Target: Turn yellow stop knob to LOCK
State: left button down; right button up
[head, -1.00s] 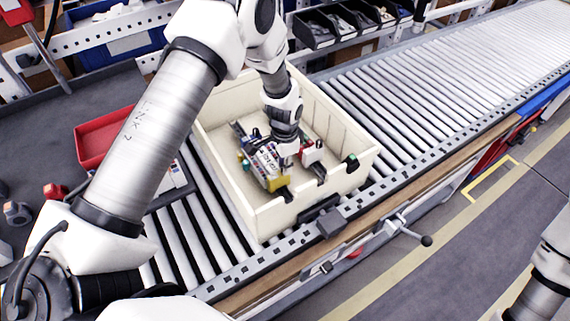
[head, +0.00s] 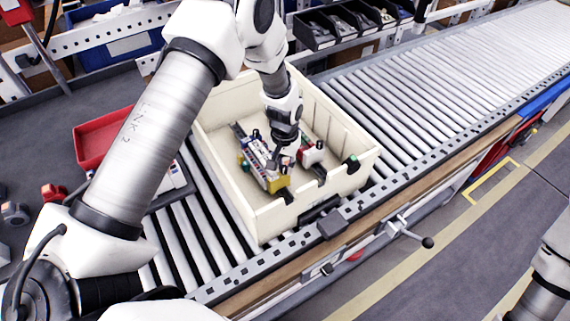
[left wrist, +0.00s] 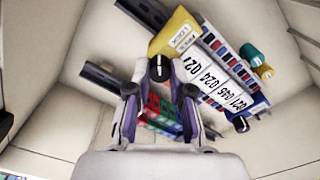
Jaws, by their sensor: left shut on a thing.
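The yellow stop (head: 278,184) is at the near end of a terminal row (head: 260,163) inside the cream bin. In the left wrist view the yellow stop (left wrist: 178,33) carries a label reading LOCK and OPEN. A black knob (left wrist: 158,68) with a pale pointer line shows at the stop's lower edge. My left gripper (left wrist: 158,75) has its fingertips on either side of this knob and is shut on it. In the head view my left gripper (head: 280,155) comes down from above and hides the knob. My right gripper is out of view.
The cream bin's (head: 315,195) walls surround the parts. A second module with red and green parts (head: 312,153) stands close to the right of the gripper. The bin stands on a roller conveyor (head: 420,85). A red tray (head: 95,140) is at left.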

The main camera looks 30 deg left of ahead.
aim_at(284, 167)
pick_arm(q)
jog(key=shift+s+f+n, duration=0.15)
jog(key=shift+s+n, duration=0.05)
jog(key=shift+n, duration=0.1)
jog(key=c, duration=1.1)
grip_release()
jog(key=shift+o, duration=0.4)
jog(key=shift+w, duration=0.15)
notch_tip(284, 167, up, 12)
